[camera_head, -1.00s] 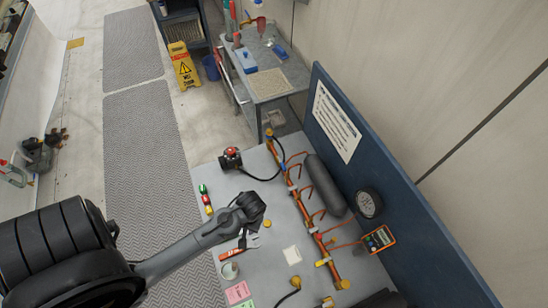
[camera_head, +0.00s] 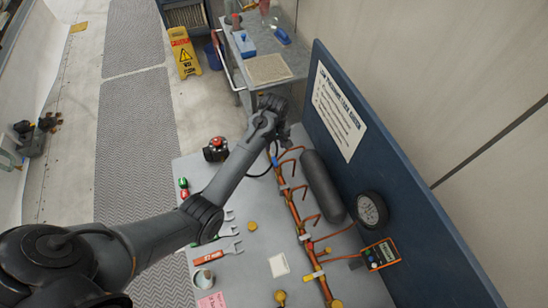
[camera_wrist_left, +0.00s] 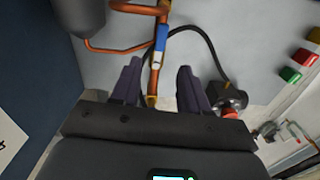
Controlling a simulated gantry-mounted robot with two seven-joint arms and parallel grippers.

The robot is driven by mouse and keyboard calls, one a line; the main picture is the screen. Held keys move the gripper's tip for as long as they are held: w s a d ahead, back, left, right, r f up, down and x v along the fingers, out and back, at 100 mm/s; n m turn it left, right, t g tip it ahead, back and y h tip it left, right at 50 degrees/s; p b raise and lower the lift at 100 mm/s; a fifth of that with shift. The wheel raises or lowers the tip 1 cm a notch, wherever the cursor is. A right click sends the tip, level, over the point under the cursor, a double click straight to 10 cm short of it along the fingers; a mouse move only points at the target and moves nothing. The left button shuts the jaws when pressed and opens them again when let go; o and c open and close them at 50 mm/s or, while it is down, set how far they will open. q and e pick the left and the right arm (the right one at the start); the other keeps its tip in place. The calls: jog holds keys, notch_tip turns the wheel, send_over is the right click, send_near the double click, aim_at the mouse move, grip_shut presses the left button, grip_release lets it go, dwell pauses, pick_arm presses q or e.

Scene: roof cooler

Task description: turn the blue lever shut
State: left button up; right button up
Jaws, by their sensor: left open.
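The blue lever (camera_head: 275,160) sits on the copper pipe (camera_head: 291,208) at its far end. In the left wrist view the blue lever (camera_wrist_left: 161,38) lies roughly along the pipe, just beyond the fingertips. My left gripper (camera_head: 285,138) is over the far end of the pipe, beside the lever, and the wrist partly hides that area. In the left wrist view my left gripper (camera_wrist_left: 159,66) is open, with the pipe line between its two fingers and nothing held. My right gripper does not show.
A grey cylinder (camera_head: 322,187) and a round gauge (camera_head: 371,209) stand right of the pipe, before the blue back panel (camera_head: 410,190). A black pump-like device with a red top (camera_head: 216,148) is on the left.

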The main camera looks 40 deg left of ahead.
aim_at(274, 160)
pick_arm(q)
notch_tip(274, 160, down, 9)
jog(key=shift+f+b, duration=0.1)
jog(key=shift+b, duration=0.2)
grip_shut()
dwell(0.4)
